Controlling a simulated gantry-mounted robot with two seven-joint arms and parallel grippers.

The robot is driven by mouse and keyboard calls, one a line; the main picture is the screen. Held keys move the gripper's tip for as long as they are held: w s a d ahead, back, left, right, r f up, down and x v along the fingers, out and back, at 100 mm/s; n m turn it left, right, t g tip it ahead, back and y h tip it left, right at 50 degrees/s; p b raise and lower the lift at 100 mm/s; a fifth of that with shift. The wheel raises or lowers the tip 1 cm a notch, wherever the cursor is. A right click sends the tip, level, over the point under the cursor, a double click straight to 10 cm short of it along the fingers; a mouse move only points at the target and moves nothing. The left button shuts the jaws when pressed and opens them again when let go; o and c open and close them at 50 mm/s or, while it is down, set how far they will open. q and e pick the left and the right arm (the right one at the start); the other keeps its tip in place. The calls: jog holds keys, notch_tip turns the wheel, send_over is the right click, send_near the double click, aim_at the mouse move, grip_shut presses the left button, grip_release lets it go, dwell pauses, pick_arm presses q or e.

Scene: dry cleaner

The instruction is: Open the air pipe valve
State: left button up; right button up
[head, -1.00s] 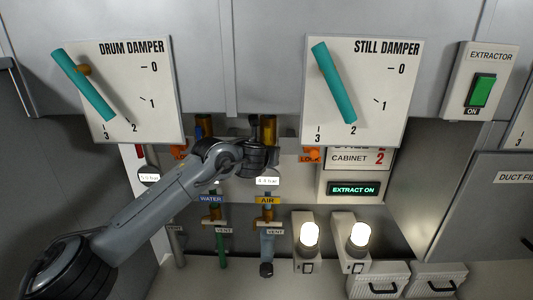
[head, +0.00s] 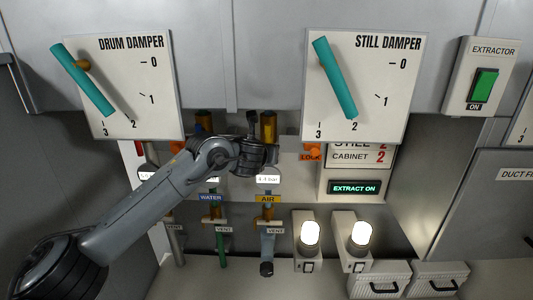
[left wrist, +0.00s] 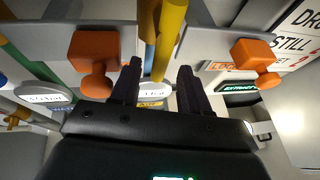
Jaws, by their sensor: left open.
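The air pipe's yellow valve handle (head: 268,127) stands upright above the AIR label (head: 267,199) in the head view. In the left wrist view the yellow handle (left wrist: 170,35) rises in front of a blue pipe, in line with the gap between my fingers. My left gripper (left wrist: 160,68) is open, one dark finger on each side of the handle's line; contact cannot be told. In the head view my left gripper (head: 262,130) is at the handle's lower part and hides what lies behind it. My right gripper is not in view.
An orange lock block (left wrist: 95,50) is left of my fingers and another lock block (left wrist: 252,55) is right. The DRUM DAMPER panel (head: 135,75) and STILL DAMPER panel (head: 385,75) hang above on both sides. The water pipe handle (head: 204,122) is to the left.

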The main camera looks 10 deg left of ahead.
pick_arm(q)
jog(key=shift+b+v, duration=0.9)
jog(key=shift+v, duration=1.85)
